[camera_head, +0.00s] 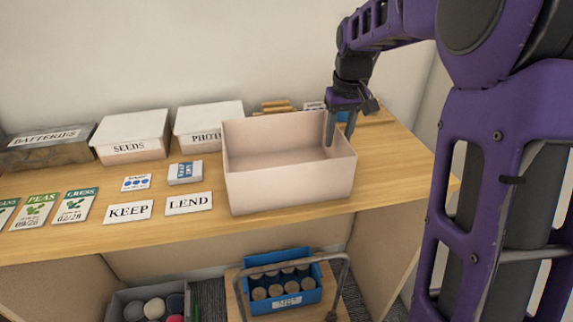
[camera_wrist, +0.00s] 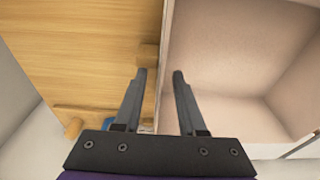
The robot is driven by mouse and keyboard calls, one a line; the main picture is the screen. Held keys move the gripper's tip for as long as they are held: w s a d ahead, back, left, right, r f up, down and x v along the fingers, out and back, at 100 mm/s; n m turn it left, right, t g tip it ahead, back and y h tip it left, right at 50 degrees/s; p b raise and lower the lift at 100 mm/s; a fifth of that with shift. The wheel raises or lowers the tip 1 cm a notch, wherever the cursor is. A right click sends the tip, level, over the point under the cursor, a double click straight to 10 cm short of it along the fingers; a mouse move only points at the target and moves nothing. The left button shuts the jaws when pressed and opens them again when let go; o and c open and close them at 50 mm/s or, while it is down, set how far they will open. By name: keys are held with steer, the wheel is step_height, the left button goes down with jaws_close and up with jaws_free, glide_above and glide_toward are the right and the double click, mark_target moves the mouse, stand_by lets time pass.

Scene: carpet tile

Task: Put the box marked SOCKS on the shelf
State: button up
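A pale pink open box (camera_head: 290,185) stands on the wooden top (camera_head: 400,150); it looks empty. No SOCKS label is readable on any box; this box's front wall shows no lettering. My gripper (camera_head: 340,135) is at the box's right wall, pointing down. One finger is inside the box and the other outside. In the wrist view, my gripper (camera_wrist: 160,75) is open, with the box's wall edge (camera_wrist: 166,40) running between the fingers. I see no clear contact. I cannot tell which surface is the task's shelf.
Lidded boxes marked BATTERIES (camera_head: 45,150), SEEDS (camera_head: 130,137) and PHOTO (camera_head: 205,125) line the back. KEEP (camera_head: 129,211) and LEND (camera_head: 189,203) cards and seed packets lie in front. Below are a blue crate (camera_head: 285,300) on a trolley and a grey bin (camera_head: 120,300).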

steer(key=shift+f, duration=0.2)
stand_by(0.5)
jaws_close()
stand_by(1.4)
